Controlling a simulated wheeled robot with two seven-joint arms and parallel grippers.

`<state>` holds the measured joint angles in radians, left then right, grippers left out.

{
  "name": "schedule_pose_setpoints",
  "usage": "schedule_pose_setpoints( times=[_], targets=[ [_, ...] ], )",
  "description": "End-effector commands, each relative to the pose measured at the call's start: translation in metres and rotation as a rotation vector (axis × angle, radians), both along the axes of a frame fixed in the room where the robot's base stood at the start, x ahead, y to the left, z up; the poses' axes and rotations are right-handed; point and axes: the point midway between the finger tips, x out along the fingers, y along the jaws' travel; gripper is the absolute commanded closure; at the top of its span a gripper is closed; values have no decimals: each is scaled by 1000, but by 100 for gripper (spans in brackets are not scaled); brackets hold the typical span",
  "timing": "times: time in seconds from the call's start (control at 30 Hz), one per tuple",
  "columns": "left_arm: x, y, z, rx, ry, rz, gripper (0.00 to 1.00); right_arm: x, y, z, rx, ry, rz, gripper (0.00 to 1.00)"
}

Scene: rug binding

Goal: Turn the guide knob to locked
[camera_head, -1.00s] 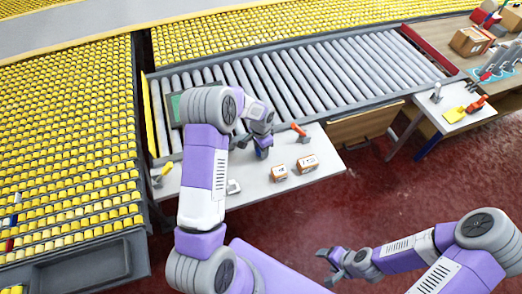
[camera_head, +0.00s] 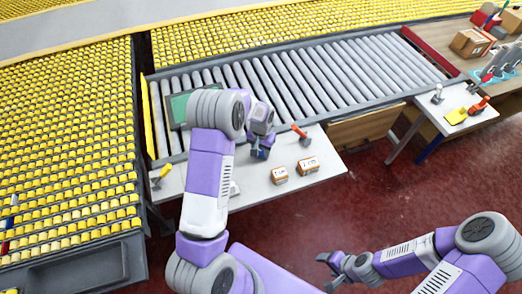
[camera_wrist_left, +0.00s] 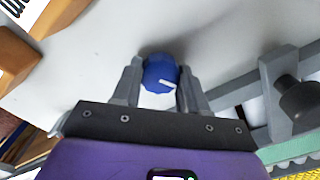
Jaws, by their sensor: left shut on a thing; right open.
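The guide knob (camera_wrist_left: 160,73) is blue with a white pointer line, which points to the right in the left wrist view. My left gripper (camera_wrist_left: 159,82) has one grey finger on each side of the knob and is shut on it. In the head view my left gripper (camera_head: 261,145) is low over the white table and largely hides the knob. No locked marking can be made out. My right gripper (camera_head: 335,266) is open and empty over the red floor, well away from the table.
Two small boxes (camera_head: 308,165) and an orange-handled tool (camera_head: 299,131) sit on the white table (camera_head: 255,188) right of my left gripper. The roller conveyor (camera_head: 320,78) runs behind it. A dark round part (camera_wrist_left: 300,98) lies right of the knob.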

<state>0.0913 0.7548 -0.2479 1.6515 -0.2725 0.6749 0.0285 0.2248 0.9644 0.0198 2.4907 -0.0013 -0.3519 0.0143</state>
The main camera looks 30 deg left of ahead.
Motion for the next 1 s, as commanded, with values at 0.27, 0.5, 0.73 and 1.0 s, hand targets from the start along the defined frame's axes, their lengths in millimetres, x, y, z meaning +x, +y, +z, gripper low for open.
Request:
schedule_pose_setpoints(
  times=[0.27,0.5,0.73,1.0],
  targets=[
    [0,0,0,-2,0,11,87,0,0,0,0,0,0,35],
    [0,0,0,-2,0,10,39,0,0,0,0,0,0,35],
    [0,0,0,-1,0,8,31,0,0,0,0,0,0,35],
    [1,0,20,-1,-4,7,31,0,0,4,0,0,0,35]
  ],
)
